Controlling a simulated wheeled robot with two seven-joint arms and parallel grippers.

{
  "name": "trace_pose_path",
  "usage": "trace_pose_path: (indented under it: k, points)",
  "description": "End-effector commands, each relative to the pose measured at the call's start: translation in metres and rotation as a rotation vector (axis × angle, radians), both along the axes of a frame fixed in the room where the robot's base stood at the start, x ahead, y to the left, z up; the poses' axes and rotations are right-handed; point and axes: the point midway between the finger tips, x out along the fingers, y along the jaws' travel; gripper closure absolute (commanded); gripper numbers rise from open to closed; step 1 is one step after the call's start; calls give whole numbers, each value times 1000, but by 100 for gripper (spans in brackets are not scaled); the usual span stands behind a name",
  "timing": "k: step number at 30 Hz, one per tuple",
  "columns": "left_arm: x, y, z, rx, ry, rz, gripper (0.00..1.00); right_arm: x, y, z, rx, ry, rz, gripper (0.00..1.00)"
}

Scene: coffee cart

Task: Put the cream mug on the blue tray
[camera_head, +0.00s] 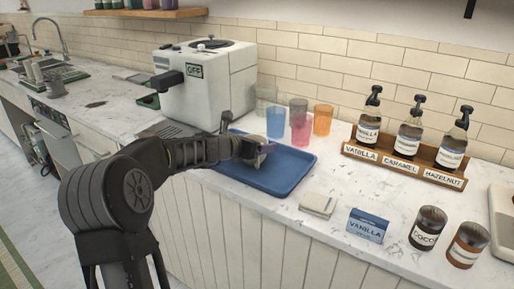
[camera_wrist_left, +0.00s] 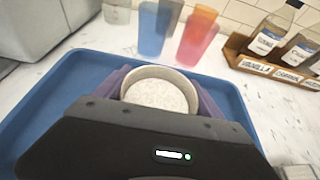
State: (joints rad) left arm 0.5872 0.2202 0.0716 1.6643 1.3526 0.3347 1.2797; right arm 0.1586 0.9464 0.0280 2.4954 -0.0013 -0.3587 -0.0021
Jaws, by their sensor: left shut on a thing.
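The cream mug (camera_wrist_left: 160,92) shows in the left wrist view as a pale round rim with a speckled inside, seen from above. My left gripper (camera_head: 256,150) is shut on it, with purple-grey fingers on either side of the mug. In the head view the gripper and mug are over the blue tray (camera_head: 291,173), and the arm hides most of the mug. The tray also surrounds the mug in the left wrist view (camera_wrist_left: 65,95). I cannot tell whether the mug's base touches the tray. My right gripper is not in view.
Blue (camera_head: 276,122), pink (camera_head: 301,128) and orange (camera_head: 322,119) cups stand behind the tray. A white coffee machine (camera_head: 222,75) is at the back left. A syrup rack (camera_head: 400,163) stands right. A folded cloth (camera_head: 318,204) and vanilla box (camera_head: 368,225) lie in front.

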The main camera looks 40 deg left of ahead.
Motion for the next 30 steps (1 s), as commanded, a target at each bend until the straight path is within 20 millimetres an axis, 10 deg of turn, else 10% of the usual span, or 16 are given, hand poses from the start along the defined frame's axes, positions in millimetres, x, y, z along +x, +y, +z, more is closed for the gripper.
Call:
trace_pose_path:
  k: [10,11,12,18,30]
  points:
    - [0,0,-2,0,-3,0,87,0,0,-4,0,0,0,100]
    - [0,0,-1,0,-1,0,19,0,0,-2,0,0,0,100]
    - [0,0,-1,0,-1,0,15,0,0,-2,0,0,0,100]
    - [0,0,-1,0,-1,0,0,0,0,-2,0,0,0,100]
    - [-4,1,4,1,-2,2,0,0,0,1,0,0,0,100]
